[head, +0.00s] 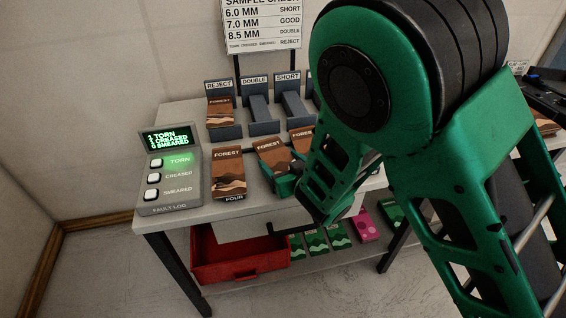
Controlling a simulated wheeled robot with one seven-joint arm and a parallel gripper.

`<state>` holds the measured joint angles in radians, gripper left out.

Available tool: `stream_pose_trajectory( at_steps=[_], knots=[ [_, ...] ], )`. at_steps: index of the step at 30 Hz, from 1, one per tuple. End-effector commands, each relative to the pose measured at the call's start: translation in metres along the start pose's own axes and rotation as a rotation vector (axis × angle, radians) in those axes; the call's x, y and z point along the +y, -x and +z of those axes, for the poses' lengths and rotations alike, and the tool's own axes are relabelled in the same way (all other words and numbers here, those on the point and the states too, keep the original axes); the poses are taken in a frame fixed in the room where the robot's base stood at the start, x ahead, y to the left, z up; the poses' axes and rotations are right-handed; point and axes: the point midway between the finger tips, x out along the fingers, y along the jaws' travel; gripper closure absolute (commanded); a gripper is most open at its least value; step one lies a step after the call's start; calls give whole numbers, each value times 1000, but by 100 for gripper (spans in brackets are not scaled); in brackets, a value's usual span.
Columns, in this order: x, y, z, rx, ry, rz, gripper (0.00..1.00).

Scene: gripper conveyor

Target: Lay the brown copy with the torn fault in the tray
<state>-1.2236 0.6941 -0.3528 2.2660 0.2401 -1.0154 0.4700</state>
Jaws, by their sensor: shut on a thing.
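Several brown copies marked FOREST show in the head view. One brown copy (270,151) is in my gripper (284,182), whose green fingers are shut on its lower right part. It is slightly tilted; I cannot tell whether it touches the table. Another brown copy (229,168) stands at the left above a FOUR label. A third (220,110) rests in the REJECT stand, and one more (301,137) is partly hidden behind my arm. No torn fault can be made out on any cover. A red open tray (240,273) sits low, under the table's front left.
The fault log box (170,182) has TORN lit green. DOUBLE (259,110) and SHORT (290,105) stands look empty. Green copies (316,241) and a pink one (362,226) lie on the lower shelf. My arm hides the table's right side.

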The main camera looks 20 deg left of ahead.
Motion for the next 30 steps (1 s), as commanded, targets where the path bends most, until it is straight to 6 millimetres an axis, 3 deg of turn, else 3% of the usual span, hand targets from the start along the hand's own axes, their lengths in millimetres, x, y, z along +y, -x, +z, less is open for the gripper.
stream_pose_trajectory(
  at_steps=[1,2,4,18,30],
  knots=[
    [0,0,0,0,0,0,49],
    [0,0,0,0,0,0,21],
    [0,0,0,0,0,0,7],
    [-1,2,4,-2,1,-1,7],
    [-1,77,0,-2,1,-3,7]
  ],
)
